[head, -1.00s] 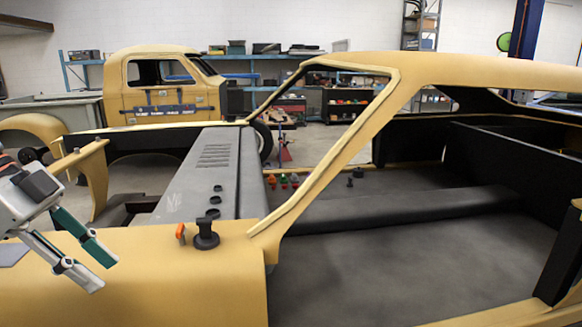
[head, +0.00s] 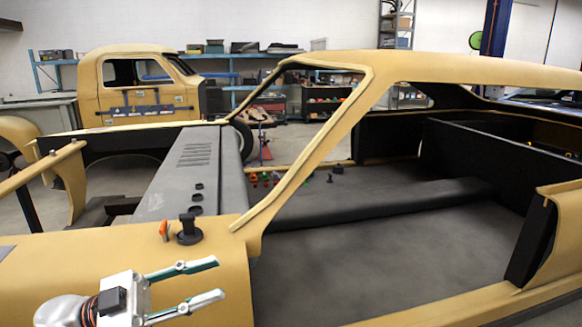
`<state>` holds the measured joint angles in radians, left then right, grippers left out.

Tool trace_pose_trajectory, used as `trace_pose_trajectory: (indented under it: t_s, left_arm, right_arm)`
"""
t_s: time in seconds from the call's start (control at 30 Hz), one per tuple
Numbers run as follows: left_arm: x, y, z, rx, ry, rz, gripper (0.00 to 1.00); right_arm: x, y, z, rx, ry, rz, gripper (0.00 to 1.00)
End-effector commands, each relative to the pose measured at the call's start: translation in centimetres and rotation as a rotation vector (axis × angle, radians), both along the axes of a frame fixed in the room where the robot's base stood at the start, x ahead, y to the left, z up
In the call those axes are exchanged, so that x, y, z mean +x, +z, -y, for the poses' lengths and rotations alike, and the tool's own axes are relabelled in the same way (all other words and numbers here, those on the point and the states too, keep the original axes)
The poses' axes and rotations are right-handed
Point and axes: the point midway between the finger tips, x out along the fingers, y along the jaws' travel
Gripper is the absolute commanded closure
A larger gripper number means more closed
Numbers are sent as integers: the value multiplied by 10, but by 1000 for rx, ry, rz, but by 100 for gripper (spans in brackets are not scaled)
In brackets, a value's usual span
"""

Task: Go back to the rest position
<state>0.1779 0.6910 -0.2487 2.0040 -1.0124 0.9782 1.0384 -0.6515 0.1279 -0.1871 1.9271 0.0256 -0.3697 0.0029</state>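My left gripper (head: 219,279) is low in the head view, over the yellow body panel of the near car shell (head: 205,262). Its two fingers, with green sides, point right and stand apart with nothing between them. A black knob-like part (head: 189,230) and a small orange piece (head: 164,230) stand on the panel beyond the gripper, apart from it. My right gripper is not in view.
The car shell's roof pillar (head: 312,160) rises to the right of the gripper. Its dark floor (head: 390,250) is mostly bare, with small coloured pieces (head: 265,178) at the far edge. A yellow truck cab (head: 150,90) and shelves stand behind.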

Motion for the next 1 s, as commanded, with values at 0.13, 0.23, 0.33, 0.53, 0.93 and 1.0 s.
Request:
trace_pose_trajectory:
  t_s: [0.13, 0.23, 0.33, 0.53, 0.93, 1.0]
  left_arm:
    - [35, -53, -16, -185, 328, -77, 70]
    - [50, -112, -38, -209, 575, -179, 70]
    - [50, -179, -56, -161, 774, -296, 70]
    - [8, -309, -76, 27, 1024, -549, 70]
    - [-113, -457, -71, 379, 1126, -901, 70]
    - [-120, -462, -70, 396, 1124, -918, 70]
  right_arm:
    - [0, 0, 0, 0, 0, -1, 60]
    - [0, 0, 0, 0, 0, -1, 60]
    - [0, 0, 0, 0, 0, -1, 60]
    - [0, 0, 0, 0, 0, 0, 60]
    - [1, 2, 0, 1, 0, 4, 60]
    - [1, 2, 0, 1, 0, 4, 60]
